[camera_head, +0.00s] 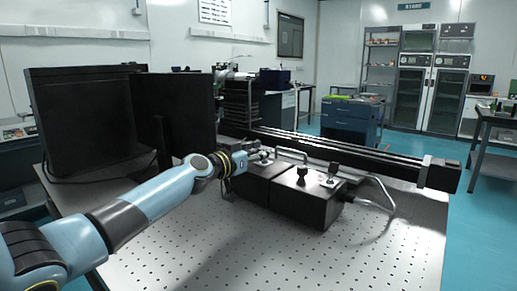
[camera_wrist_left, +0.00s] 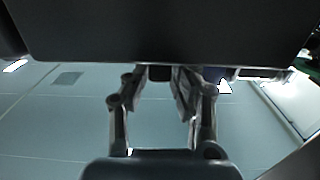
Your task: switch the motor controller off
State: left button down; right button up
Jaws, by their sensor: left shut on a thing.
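Two black boxes stand side by side on the perforated metal table: a left box (camera_head: 258,187) and a front right box (camera_head: 308,207). I cannot tell from labels which is the motor controller. The right box has a dark knob (camera_head: 302,172) and a small metal lever (camera_head: 333,168) on top. My left gripper (camera_head: 262,157) is at the top of the left box, shut on a small part there that its fingers mostly hide. In the left wrist view its fingers (camera_wrist_left: 160,85) reach up to a dark surface (camera_wrist_left: 165,35). My right gripper is not in view.
A long black rail (camera_head: 340,152) runs behind the boxes. A bent metal tube (camera_head: 378,195) lies at the right box's side. Black panels (camera_head: 90,112) stand at the left. The perforated table top (camera_head: 260,255) is clear in front.

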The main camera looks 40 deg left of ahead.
pick_arm(q)
jog(key=r+g+p, duration=0.1)
jog(key=p, duration=0.3)
jog(key=w+g+p, duration=0.1)
jog(key=p, duration=0.4)
jog(key=shift+r+g+p, duration=0.3)
jog(key=shift+r+g, duration=0.1)
jog(key=g+p, duration=0.1)
jog(key=p, duration=0.2)
jog(key=w+g+p, duration=0.1)
jog(key=g+p, duration=0.1)
jog(key=shift+w+d+g+p, duration=0.1)
jog(key=shift+w+g+p, duration=0.05)
jog(key=shift+g+p, duration=0.2)
jog(key=shift+w+f+g, duration=0.15)
jog(key=shift+g, duration=0.2)
jog(key=shift+w+f+g+y, duration=0.1)
jog(key=shift+w+g+y, duration=0.05)
jog(key=shift+g+y, duration=0.2)
jog(key=shift+w+f+g+b, duration=0.3)
jog(key=shift+g+b, duration=0.3)
jog(key=shift+g, duration=0.45)
jog(key=shift+w+g+b, duration=0.25)
jog(key=shift+g+b, duration=0.65)
jog(key=shift+b, duration=0.15)
jog(key=shift+r, duration=0.1)
